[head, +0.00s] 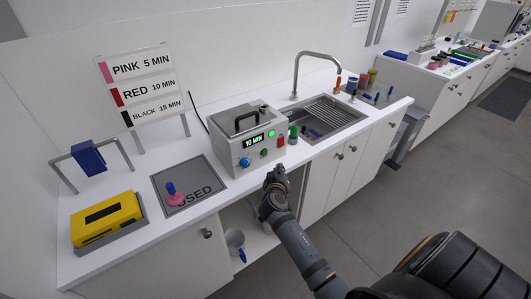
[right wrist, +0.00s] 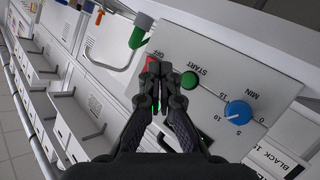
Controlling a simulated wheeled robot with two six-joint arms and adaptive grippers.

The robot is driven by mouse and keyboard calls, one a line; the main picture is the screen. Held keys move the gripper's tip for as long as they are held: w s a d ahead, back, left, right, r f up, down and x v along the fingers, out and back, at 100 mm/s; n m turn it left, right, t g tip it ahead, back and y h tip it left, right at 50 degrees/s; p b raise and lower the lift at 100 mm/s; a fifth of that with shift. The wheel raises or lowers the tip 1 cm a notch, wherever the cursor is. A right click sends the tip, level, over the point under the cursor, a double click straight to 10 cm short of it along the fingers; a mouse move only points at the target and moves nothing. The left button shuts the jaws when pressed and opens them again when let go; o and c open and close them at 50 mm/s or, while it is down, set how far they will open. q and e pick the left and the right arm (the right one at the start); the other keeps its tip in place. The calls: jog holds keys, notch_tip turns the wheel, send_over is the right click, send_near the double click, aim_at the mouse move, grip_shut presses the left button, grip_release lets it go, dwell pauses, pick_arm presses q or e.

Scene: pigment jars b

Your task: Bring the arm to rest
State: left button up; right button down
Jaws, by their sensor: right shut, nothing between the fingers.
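My right gripper (head: 275,178) is in front of the grey timer machine (head: 235,148), over the counter's front edge. In the right wrist view my right gripper (right wrist: 154,68) is shut and empty, with its fingertips overlapping the red switch (right wrist: 151,62) in the picture. I cannot tell whether they touch it. The machine's display reads 10 MIN. A green button (right wrist: 189,80) and a blue knob (right wrist: 238,112) show on its front. My left gripper is not in view.
A sink (head: 325,118) lies to the right. Below the counter, an open bay holds a white bucket (head: 234,240). The floor (head: 400,195) is clear.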

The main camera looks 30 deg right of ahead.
jog(key=shift+f, duration=0.1)
dwell(0.7)
jog(key=s+a+f+n+g+y, duration=0.15)
jog(key=s+f, duration=0.35)
jog(key=f, duration=0.6)
jog(key=s+a+f+n+g+y, duration=0.15)
jog(key=s+f, duration=0.35)
jog(key=f, duration=0.5)
jog(key=s+a+f+g+y, duration=0.25)
jog(key=s+f, duration=0.35)
jog(key=f, duration=0.5)
jog(key=s+a+f+g+y, duration=0.1)
jog(key=s+f, duration=0.3)
jog(key=s, duration=0.6)
jog(key=s+a+f+g+y, duration=0.1)
jog(key=s+f, duration=0.4)
jog(key=s, duration=0.5)
jog(key=s+a+f+g+y, duration=0.1)
jog(key=s+f, duration=0.4)
jog(key=s, duration=0.5)
jog(key=shift+s+f+g, duration=0.15)
jog(key=shift+f+g, duration=0.1)
jog(key=shift+g, duration=0.6)
